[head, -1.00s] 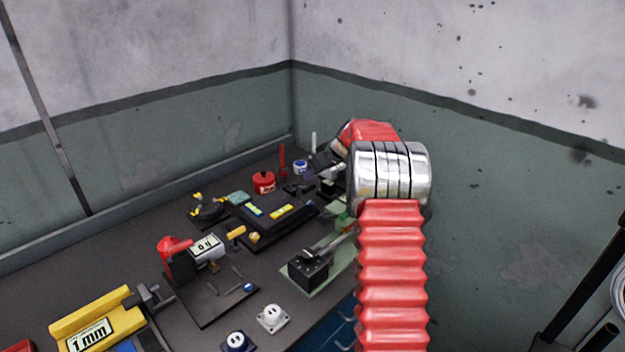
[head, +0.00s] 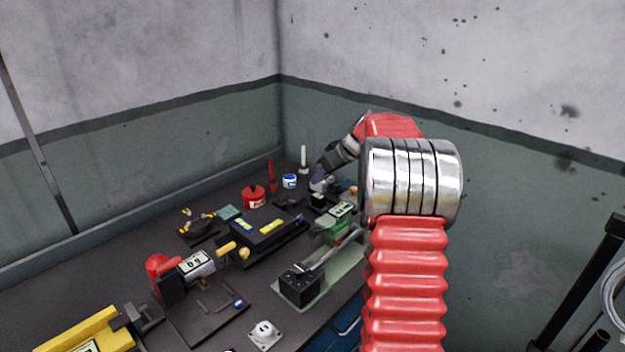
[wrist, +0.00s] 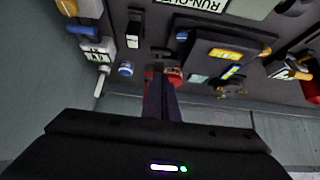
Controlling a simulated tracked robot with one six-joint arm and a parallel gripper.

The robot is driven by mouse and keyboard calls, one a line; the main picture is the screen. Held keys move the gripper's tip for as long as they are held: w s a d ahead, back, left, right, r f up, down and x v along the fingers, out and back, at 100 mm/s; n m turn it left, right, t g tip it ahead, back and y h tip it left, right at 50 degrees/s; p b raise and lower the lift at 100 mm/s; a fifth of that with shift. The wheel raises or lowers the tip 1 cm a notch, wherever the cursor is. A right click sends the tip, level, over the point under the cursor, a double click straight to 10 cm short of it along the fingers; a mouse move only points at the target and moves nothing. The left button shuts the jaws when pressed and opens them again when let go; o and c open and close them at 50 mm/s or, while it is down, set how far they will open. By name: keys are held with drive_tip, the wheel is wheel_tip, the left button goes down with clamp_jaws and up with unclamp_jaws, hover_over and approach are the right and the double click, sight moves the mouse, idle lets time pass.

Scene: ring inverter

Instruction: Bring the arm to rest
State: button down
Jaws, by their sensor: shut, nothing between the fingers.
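My red arm (head: 405,275) with its silver joint (head: 412,178) rises at the right of the head view and bends over the far end of the bench. My gripper (head: 318,186) points down above the bench's far right part, partly lost among dark tools. In the wrist view my gripper (wrist: 160,82) shows as two dark fingers closed together, with nothing between them. A red pot (wrist: 172,75) shows beyond the fingertips there.
The bench (head: 85,262) holds a red pot (head: 254,197), a blue-and-white jar (head: 289,181), a black tray with yellow labels (head: 262,233), a green-based device (head: 320,274) and a white socket (head: 265,334). Walls meet behind it. The air above the bench's left is free.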

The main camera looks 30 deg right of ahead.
drive_tip(key=shift+s, duration=0.1)
idle(0.5)
drive_tip(key=s+a+r+g, duration=0.1)
drive_tip(key=s+a+r, duration=0.2)
drive_tip(key=s+a, duration=0.35)
drive_tip(key=s+a+r+m, duration=0.1)
drive_tip(key=s+a+r, duration=0.15)
drive_tip(key=a, duration=0.65)
drive_tip(key=s+a+r+g, duration=0.1)
drive_tip(key=s+a+r, duration=0.2)
drive_tip(key=s+a, duration=0.35)
drive_tip(key=s+a+f+h, duration=0.1)
drive_tip(key=s+a+f, duration=0.2)
drive_tip(key=s+a, duration=0.3)
drive_tip(key=s+a+f+m, duration=0.1)
drive_tip(key=s+a+f, duration=0.2)
drive_tip(key=s+a, duration=0.4)
drive_tip(key=shift+s+a+m+h, duration=0.2)
drive_tip(key=shift+s+m+h, duration=0.15)
drive_tip(key=shift+s, duration=3.8)
